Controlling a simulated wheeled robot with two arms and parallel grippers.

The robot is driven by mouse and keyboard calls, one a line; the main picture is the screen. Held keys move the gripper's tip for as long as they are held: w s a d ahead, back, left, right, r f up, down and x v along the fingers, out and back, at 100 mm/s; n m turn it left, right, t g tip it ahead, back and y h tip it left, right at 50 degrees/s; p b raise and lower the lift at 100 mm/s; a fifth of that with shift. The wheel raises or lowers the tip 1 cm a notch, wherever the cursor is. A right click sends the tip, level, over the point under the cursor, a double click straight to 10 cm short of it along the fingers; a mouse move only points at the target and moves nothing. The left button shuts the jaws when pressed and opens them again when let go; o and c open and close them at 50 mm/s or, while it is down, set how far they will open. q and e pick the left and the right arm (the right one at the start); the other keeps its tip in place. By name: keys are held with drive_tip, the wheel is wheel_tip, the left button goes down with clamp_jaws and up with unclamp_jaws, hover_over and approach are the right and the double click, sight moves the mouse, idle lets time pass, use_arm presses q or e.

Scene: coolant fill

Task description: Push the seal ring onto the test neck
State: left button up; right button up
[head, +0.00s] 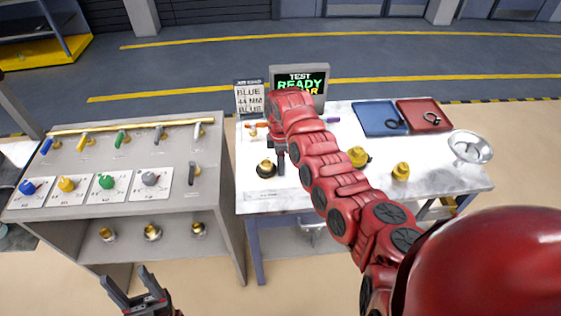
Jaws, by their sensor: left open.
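A brass neck (266,165) stands on the white table with a dark round part at its foot; I cannot tell whether that part is a seal ring or a base. My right arm reaches across the table, and my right gripper (281,160) points down just right of the neck. Its fingers show as a dark narrow shape, and whether it holds anything is not clear. A black ring (397,125) lies at the blue tray (372,116). Another dark ring (432,118) lies on the red tray (413,107). My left gripper (140,291) is open and empty at the lower left, away from the table.
A display (312,79) reading "TEST READY" and a card (249,97) stand at the table's back. Yellow fittings (401,171) and a metal bowl (470,147) sit right of my arm. A grey valve bench (125,205) stands left of the table.

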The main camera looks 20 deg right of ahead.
drive_tip(key=shift+r, duration=0.1)
drive_tip(key=shift+w+r, duration=0.1)
drive_tip(key=shift+r, duration=0.2)
wheel_tip(320, 180, up, 5)
drive_tip(key=b, duration=0.3)
drive_tip(key=shift+r, duration=0.1)
wheel_tip(320, 180, up, 11)
drive_tip(key=b, duration=0.1)
drive_tip(key=shift+r, duration=0.2)
